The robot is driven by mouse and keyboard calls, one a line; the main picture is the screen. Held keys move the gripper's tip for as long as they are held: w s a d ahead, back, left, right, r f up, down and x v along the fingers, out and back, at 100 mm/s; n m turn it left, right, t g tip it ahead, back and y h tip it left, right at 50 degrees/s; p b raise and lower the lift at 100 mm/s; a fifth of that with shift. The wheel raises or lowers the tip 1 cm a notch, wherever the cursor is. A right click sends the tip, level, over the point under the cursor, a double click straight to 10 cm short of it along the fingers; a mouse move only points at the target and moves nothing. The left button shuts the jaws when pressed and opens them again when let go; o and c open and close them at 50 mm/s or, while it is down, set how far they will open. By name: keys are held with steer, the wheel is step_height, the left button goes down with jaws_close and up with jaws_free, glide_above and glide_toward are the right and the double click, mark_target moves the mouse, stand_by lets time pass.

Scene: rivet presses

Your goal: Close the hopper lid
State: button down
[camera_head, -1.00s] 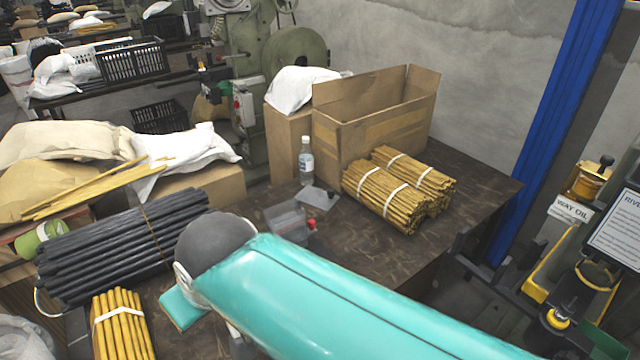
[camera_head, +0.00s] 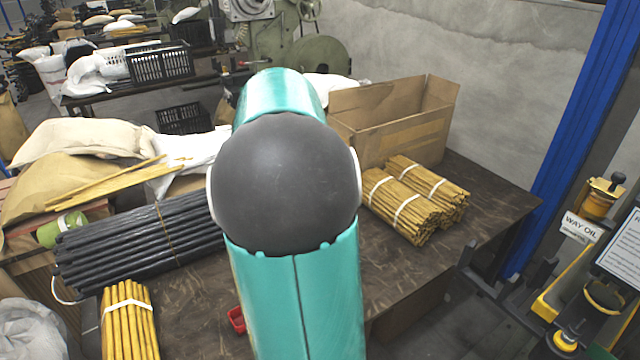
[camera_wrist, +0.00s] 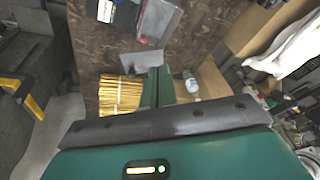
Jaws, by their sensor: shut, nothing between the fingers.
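A clear box (camera_wrist: 162,18) with a reddish edge lies on the brown tabletop at the top of the wrist view. It may be the hopper; I cannot make out its lid surely. A dark flat piece (camera_wrist: 126,14) is beside it, and a pale grey plate (camera_wrist: 143,62) lies between it and my gripper. My gripper (camera_wrist: 157,72) is shut and empty, its green fingers seen over the table close to the pale plate. I cannot tell its height. In the head view my arm hides the clear box and the gripper.
Yellow rod bundles (camera_head: 412,205) and an open cardboard box (camera_head: 400,125) stand on the table's right. Dark rods (camera_head: 140,240) and another yellow bundle (camera_head: 128,325) are at left. A small red object (camera_head: 237,320) shows beside my arm. A bottle (camera_wrist: 191,83) stands near my gripper.

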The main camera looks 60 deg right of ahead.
steer(key=s+d+f+m+g, duration=0.1)
steer(key=s+d+f+m, duration=0.2)
steer(key=d, duration=0.5)
steer(key=s+d+f+m+g, duration=0.1)
steer(key=s+d+m+g, duration=0.1)
steer(key=s+d, duration=0.4)
steer(key=shift+h, duration=0.3)
steer(key=f, duration=0.3)
steer(key=w+f, duration=0.1)
steer(key=f, duration=0.5)
steer(key=shift+w+d+f, duration=0.2)
steer(key=shift+d+f, duration=0.1)
steer(key=shift+a, duration=0.2)
